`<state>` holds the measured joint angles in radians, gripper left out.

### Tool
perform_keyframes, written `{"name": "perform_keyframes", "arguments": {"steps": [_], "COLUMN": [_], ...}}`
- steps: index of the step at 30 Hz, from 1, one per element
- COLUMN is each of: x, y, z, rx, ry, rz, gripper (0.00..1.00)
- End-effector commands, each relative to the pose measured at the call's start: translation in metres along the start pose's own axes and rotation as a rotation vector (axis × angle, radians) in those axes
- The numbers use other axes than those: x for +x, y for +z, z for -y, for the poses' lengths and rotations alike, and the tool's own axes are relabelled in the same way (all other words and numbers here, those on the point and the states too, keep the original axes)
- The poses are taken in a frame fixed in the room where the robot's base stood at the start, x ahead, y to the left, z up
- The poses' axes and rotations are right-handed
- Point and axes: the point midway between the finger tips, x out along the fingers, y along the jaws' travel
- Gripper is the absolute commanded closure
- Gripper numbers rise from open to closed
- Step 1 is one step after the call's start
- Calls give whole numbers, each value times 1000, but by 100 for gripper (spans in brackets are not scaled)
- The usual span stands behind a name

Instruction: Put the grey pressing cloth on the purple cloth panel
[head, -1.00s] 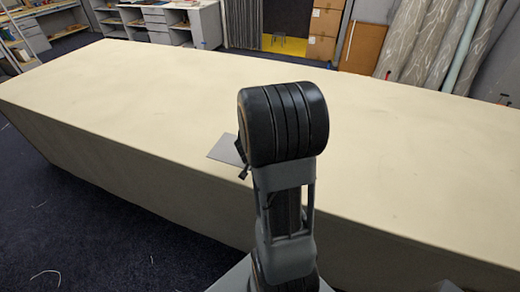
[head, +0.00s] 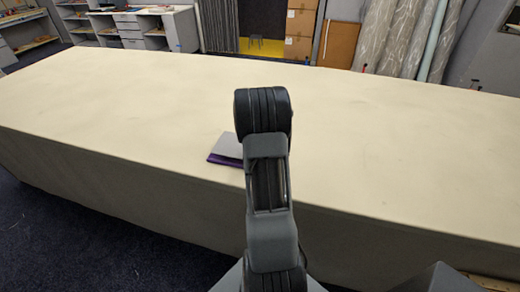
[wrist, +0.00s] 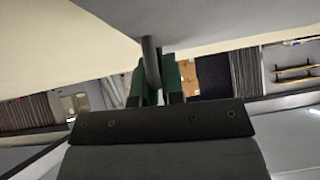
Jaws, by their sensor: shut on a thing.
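The grey pressing cloth (head: 229,145) shows in the head view as a flat pale grey sheet left of my arm. A strip of the purple cloth panel (head: 222,160) shows along its near edge. I cannot tell whether the two touch; the right part of both is hidden behind my arm. In the wrist view, my gripper (wrist: 155,82) has its green fingers shut on a dark grey rolled or folded part of the cloth. The cloth's wide grey surface (wrist: 205,18) fills the upper middle there. In the head view my fingers are hidden by the arm.
The long cream table (head: 390,150) is bare around the cloth, with its front edge close to my arm. Shelves (head: 150,27), cardboard boxes (head: 300,30) and fabric rolls (head: 405,40) stand beyond the table.

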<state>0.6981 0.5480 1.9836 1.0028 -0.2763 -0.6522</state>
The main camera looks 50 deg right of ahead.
Motion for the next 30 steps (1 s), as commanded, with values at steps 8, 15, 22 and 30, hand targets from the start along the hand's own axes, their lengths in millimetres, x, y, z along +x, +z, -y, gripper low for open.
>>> {"name": "perform_keyframes", "arguments": {"steps": [8, 15, 22, 30], "x": [16, 16, 18, 18], "y": [18, 18, 20, 20], "z": [-1, -1, -1, -2], "rx": [-1, -1, -1, -1], "ry": [0, -1, 0, 0], "rz": [0, 1, 1, 2], "gripper": [100, 100, 83, 65]}}
